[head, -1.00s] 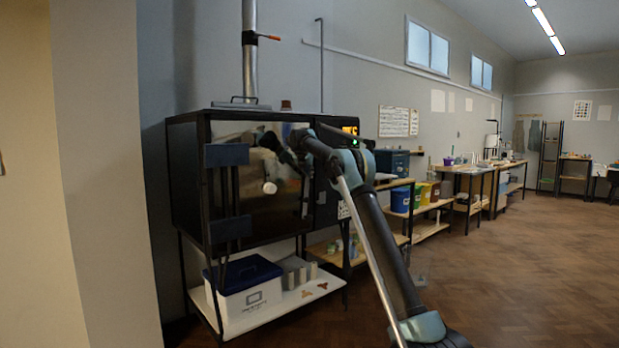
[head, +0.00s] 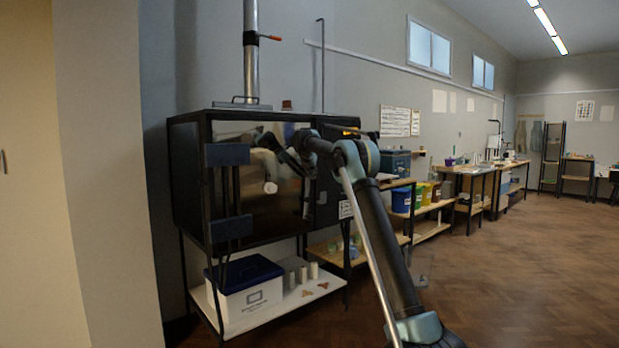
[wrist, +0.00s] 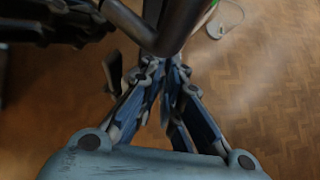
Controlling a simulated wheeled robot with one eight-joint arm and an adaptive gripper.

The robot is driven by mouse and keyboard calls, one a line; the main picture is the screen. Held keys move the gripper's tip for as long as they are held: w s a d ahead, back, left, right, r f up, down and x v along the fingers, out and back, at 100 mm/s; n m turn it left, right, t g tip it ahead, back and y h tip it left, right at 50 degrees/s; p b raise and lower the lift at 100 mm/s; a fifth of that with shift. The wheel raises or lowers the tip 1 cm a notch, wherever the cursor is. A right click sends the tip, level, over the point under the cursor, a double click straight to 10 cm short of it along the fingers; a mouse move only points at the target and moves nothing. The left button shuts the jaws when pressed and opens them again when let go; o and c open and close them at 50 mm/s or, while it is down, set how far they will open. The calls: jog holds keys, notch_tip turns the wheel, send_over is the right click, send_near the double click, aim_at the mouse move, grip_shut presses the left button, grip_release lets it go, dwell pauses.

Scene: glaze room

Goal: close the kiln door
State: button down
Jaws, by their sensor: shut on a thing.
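The kiln (head: 185,180) is a black-framed box on a stand at left in the head view. Its shiny door panel (head: 255,215) has two dark hinge plates at its left side. The panel looks flush or nearly flush with the front frame; I cannot tell whether a small gap remains. It mirrors part of my arm. In the wrist view my gripper (wrist: 158,75) has its fingers drawn together at a dark bent bar, the door handle (wrist: 160,38). The fingers hide the exact contact. In the head view my arm hides the fingers, near the door's right edge.
Under the kiln, a shelf (head: 270,310) holds a white box with a blue lid (head: 245,285) and pale cylinders. Workbenches with buckets (head: 401,200) run along the wall to the right. A wall edge (head: 105,180) stands close at left. The wooden floor (head: 510,260) at right is clear.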

jog(key=s+d+r, duration=0.5)
jog(key=d+r, duration=0.1)
jog(key=s+d+f+m+g, duration=0.15)
jog(key=s+d+m, duration=0.4)
jog(key=s, duration=0.65)
jog(key=s+d+f+m+g, duration=0.15)
jog(key=s+d+m, duration=0.4)
jog(key=s, duration=0.75)
jog(key=s+d+f+m+g, duration=0.1)
jog(key=s+d+f+m, duration=0.35)
jog(key=s, duration=0.75)
jog(key=s+d+f+m+g, duration=0.1)
jog(key=s+f+m, duration=0.4)
jog(key=s+f, duration=0.4)
jog(key=s+d+f+m+g+y, duration=0.1)
jog(key=s+f+m, duration=0.5)
jog(key=s, duration=1.1)
jog(key=s+d+f+m+y, duration=0.1)
jog(key=s+d+f+m, duration=0.2)
jog(key=s+f, duration=1)
jog(key=m, duration=0.3)
jog(key=shift+s+d+f+g, duration=0.15)
jog(key=shift+s+g, duration=0.15)
jog(key=shift+g, duration=0.1)
